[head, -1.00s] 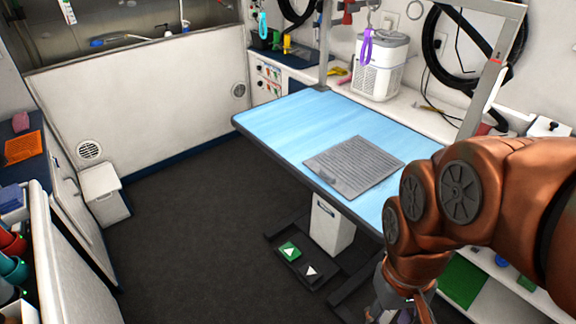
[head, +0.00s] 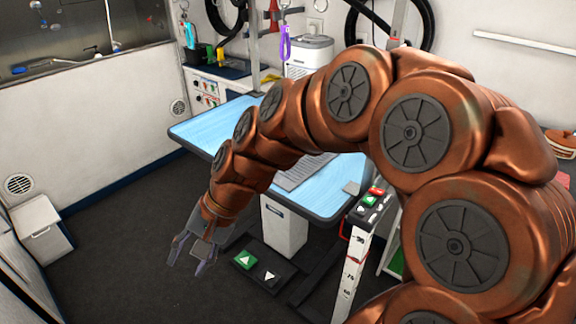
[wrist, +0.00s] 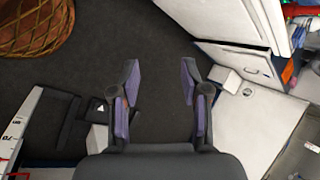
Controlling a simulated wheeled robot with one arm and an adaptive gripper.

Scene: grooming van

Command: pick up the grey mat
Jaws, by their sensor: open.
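The grey mat (head: 301,172) lies flat on the blue top of the grooming table (head: 322,196) in the head view. My arm crosses in front of it and hides much of it. My gripper (head: 186,262) is open and empty, low in front of the table's near edge and to the left of the mat. In the wrist view my gripper (wrist: 160,80) has its two fingers apart over dark floor. The mat does not show in the wrist view.
A pedal unit with green and black pedals (head: 262,268) sits on the floor below the table. A height post with buttons (head: 358,245) stands right of it. A white bin (head: 42,228) is at left. A wicker basket (wrist: 35,25) shows in the wrist view. Floor at left is clear.

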